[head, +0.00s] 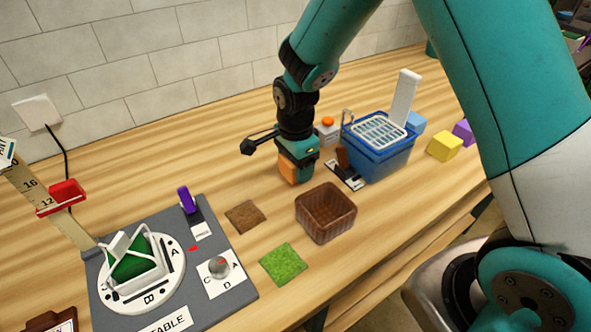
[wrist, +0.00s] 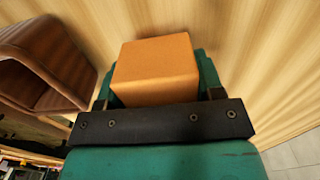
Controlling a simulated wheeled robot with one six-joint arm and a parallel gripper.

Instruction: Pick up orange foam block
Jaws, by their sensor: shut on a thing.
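The orange foam block (wrist: 156,70) is a plain cube held between the teal fingers of my gripper (wrist: 155,85) in the wrist view. In the head view, the orange block (head: 287,169) shows at the left side of my gripper (head: 296,170), partly hidden by it. My gripper is shut on the block, pointing down close over the wooden table. I cannot tell whether the block touches the table.
A brown basket (head: 326,213) stands in front of my gripper. A blue basket (head: 377,147) is to the right, with yellow (head: 444,146) and purple (head: 463,131) blocks beyond. A brown mat (head: 246,217), green mat (head: 283,264) and grey turntable board (head: 236,283) lie left.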

